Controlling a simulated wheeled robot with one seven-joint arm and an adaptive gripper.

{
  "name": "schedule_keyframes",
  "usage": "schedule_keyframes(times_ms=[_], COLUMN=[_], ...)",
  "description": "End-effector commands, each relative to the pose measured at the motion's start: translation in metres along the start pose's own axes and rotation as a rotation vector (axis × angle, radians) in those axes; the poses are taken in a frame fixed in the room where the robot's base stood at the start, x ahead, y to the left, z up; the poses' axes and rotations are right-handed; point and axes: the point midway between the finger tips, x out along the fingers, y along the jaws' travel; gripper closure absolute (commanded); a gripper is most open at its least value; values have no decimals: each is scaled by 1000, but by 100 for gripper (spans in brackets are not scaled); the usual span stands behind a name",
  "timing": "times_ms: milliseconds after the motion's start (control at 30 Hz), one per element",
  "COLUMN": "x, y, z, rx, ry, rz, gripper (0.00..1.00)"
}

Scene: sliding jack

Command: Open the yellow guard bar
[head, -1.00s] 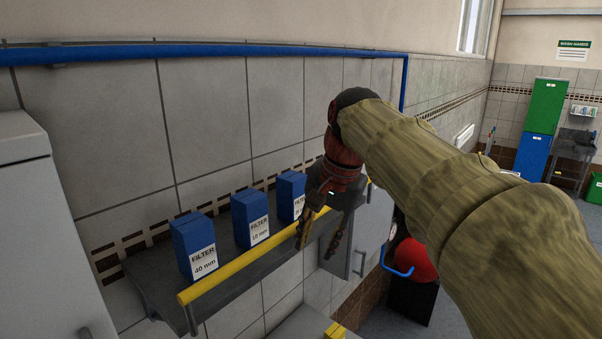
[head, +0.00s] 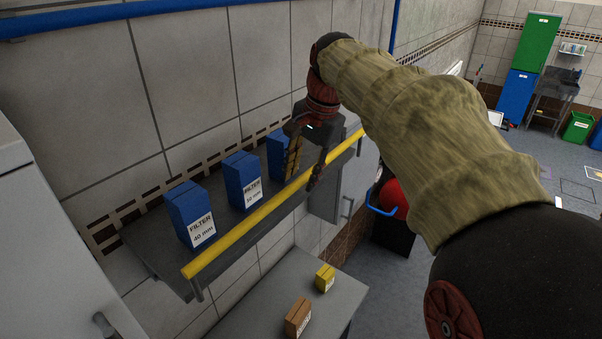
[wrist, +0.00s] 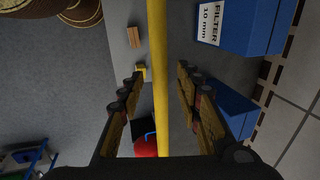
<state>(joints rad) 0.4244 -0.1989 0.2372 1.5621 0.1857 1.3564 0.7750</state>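The yellow guard bar (head: 240,227) runs along the front edge of a grey wall shelf (head: 150,243), in front of the blue filter boxes. It shows lengthwise down the middle of the wrist view (wrist: 158,60). My gripper (head: 304,180) is at the bar's far right part. In the wrist view my gripper (wrist: 160,74) is open, one finger on each side of the bar. Gaps show between the bar and both fingers. My gripper partly hides the third blue box (head: 277,155) in the head view.
Below is a grey table (head: 262,310) with a brown box (head: 298,317) and a yellow box (head: 325,278). A red round object (head: 394,198) stands beyond. Open floor lies right.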

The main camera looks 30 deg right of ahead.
Motion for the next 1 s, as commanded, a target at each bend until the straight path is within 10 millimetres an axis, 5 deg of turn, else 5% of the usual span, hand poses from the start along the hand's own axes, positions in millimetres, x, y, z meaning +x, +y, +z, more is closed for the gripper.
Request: schedule_keyframes(times_ms=[367, 1000], x=[6, 5], y=[0, 0], z=[0, 0], rx=[0, 0], ry=[1, 1], rz=[-1, -1], gripper=[67, 100])
